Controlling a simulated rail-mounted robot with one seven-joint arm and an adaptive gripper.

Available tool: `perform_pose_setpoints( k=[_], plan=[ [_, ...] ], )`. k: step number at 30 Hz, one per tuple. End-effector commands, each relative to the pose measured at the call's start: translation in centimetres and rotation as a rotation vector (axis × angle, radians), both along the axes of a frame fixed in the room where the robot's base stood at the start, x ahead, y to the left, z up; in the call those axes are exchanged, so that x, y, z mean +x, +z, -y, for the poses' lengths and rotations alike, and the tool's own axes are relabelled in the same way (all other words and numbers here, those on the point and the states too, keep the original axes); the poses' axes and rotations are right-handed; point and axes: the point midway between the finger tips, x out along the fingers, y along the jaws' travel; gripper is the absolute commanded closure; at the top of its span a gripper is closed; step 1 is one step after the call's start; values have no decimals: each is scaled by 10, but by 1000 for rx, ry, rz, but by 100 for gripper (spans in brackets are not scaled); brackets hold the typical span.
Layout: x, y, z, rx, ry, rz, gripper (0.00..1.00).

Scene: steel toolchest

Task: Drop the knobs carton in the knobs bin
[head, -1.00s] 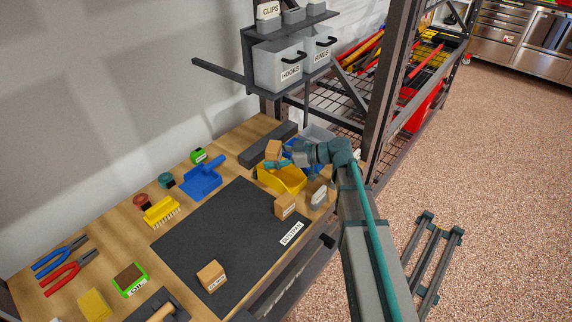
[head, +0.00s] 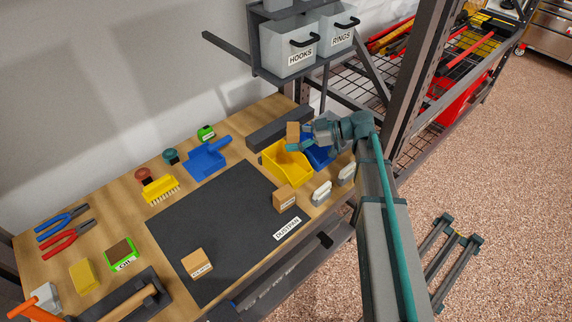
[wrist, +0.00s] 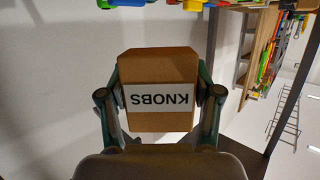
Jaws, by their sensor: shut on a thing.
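The knobs carton (head: 292,132) is a small brown box. In the wrist view its white label reads KNOBS, upside down, on the carton (wrist: 160,118). My gripper (wrist: 160,96) is shut on it, one finger on each side. In the head view my gripper (head: 299,144) holds the carton in the air, over or behind the back part of the yellow bin (head: 285,168). A blue bin (head: 318,157) stands to the right, partly hidden by my arm. I cannot read which bin is for knobs.
Two more cartons (head: 285,198) (head: 197,263) sit on the dark mat (head: 215,222). Pale labelled blocks (head: 322,193) (head: 346,174) stand before the bins. A dark block (head: 279,128) lies behind them. Grey HOOKS (head: 290,46) and RINGS (head: 337,30) bins hang above.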

Motion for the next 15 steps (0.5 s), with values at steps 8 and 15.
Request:
perform_pose_setpoints(
  k=[8, 15],
  plan=[
    [1, -29, 0, 1, -1, -1, 74],
    [0, -39, 0, 1, -2, 2, 74]
  ],
)
